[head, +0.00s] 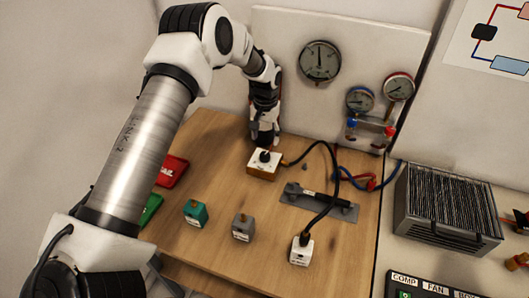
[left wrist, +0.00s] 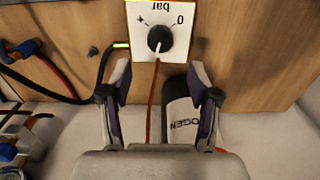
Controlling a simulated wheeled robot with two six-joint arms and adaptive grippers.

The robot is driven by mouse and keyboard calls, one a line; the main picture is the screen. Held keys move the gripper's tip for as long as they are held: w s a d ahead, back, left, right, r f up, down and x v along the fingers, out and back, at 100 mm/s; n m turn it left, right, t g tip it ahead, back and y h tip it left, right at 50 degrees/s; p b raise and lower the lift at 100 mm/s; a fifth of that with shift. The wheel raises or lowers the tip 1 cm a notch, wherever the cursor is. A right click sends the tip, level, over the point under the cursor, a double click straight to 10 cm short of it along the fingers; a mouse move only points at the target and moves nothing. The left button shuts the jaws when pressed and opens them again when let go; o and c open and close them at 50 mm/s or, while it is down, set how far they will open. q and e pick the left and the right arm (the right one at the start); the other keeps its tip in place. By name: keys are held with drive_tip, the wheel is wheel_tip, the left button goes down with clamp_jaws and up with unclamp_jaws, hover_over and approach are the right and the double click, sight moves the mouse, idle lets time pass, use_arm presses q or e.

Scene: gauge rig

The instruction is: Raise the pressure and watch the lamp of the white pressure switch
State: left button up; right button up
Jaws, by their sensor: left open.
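The white pressure switch (head: 301,250) stands at the front of the wooden board, with a black hose (head: 336,185) plugged into its top. I cannot make out whether its lamp is lit. The hose's other end meets a white-topped box (head: 262,172) marked "bar" in the left wrist view (left wrist: 180,48). A black knob (left wrist: 160,39) is on its top. My left gripper (head: 264,143) is open and points at the knob from behind the box, its fingers (left wrist: 160,70) apart and short of it. The large gauge (head: 320,61) hangs on the back panel.
A green block (head: 195,213) and a grey block (head: 243,228) stand left of the switch. A grey bracket (head: 320,202) lies mid-board. Two small gauges (head: 360,99) (head: 398,86) sit on a manifold. A bottle (left wrist: 178,115) stands near my fingers. A finned unit (head: 447,208) is right.

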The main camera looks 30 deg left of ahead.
sight(265, 154)
use_arm(q)
drive_tip(key=shift+f, duration=0.3)
wheel_tip(265, 154, down, 7)
drive_tip(key=shift+f+p, duration=0.1)
drive_tip(key=shift+p, duration=1.15)
drive_tip(key=shift+s+d, duration=0.1)
drive_tip(key=shift+s, duration=0.1)
drive_tip(key=c, duration=1.1)
